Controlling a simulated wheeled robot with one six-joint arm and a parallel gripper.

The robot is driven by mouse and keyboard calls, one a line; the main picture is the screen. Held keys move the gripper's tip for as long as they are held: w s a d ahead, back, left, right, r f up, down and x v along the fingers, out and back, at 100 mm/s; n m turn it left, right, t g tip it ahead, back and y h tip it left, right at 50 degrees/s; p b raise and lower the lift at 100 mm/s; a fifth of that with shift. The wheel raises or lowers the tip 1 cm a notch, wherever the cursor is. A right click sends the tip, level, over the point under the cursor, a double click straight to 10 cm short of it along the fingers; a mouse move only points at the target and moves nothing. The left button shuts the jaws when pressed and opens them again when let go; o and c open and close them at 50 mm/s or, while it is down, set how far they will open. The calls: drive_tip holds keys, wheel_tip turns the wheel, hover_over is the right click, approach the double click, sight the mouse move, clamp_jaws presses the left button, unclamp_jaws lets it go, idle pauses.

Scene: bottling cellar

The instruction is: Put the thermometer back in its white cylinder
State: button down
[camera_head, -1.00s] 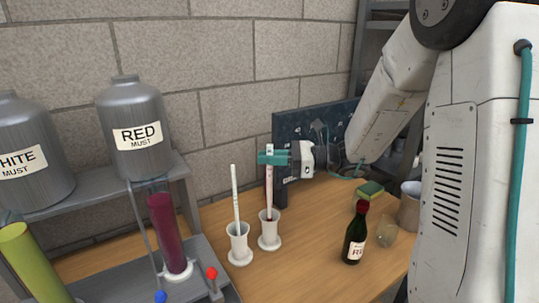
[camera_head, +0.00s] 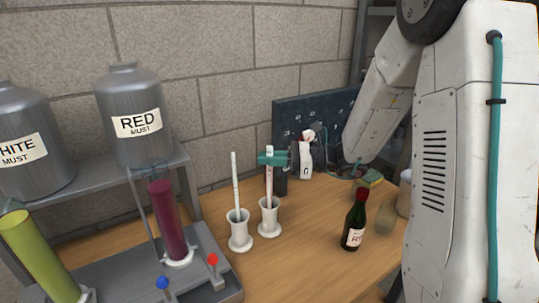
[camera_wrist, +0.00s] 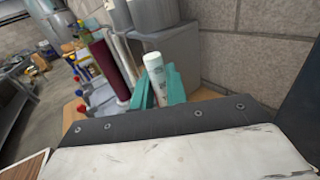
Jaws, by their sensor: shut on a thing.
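The thermometer (camera_head: 269,177) is a slim white stick with a dark red line, upright between the teal fingers of my gripper (camera_head: 272,158), which are shut on it near its top. Its lower end goes into the mouth of the right white cylinder (camera_head: 268,220) on the wooden bench; the cylinder's wall hides its tip. In the wrist view its pale top (camera_wrist: 153,62) sticks up between the teal fingers (camera_wrist: 158,88). A second white stick (camera_head: 235,180) stands in the left white cylinder (camera_head: 240,234), close beside.
A dark red filled tube (camera_head: 170,215) and a yellow-green one (camera_head: 35,255) stand at the left, below steel must tanks (camera_head: 135,95). A dark bottle (camera_head: 355,225), a glass and a sponge (camera_head: 370,179) are at the right. The bench front is clear.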

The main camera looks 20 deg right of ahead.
drive_tip(key=shift+f, duration=0.1)
drive_tip(key=c, duration=1.3)
unclamp_jaws()
drive_tip(key=v, duration=0.7)
drive_tip(key=shift+s+d, duration=0.2)
drive_tip(key=shift+d, duration=0.1)
